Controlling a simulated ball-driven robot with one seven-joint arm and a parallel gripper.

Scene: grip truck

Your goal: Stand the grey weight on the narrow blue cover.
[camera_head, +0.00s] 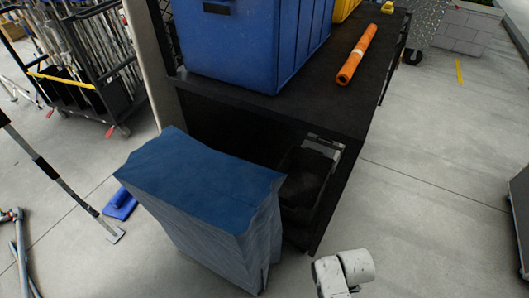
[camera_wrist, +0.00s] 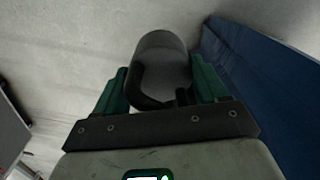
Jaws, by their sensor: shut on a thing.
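The narrow blue cover (camera_head: 200,182) stands upright on the floor in the head view, beside a black cart, with a flat top and pleated sides. In the wrist view a blue surface (camera_wrist: 265,85), which looks like the cover, fills the right side. The grey weight (camera_wrist: 163,55) is a grey cylinder with a dark curved handle. My gripper (camera_wrist: 160,82) is shut on it, with its green fingers on either side. The weight appears apart from the blue surface, to its left. My gripper and the weight are out of the head view; only part of my arm shows at the bottom.
The black cart (camera_head: 345,105) carries a blue bin (camera_head: 250,40) and an orange roll (camera_head: 358,55). A cleaning rack (camera_head: 85,75) stands back left. A long-handled tool (camera_head: 60,180) and a small blue item (camera_head: 120,204) are left of the cover. Floor at right is mostly open.

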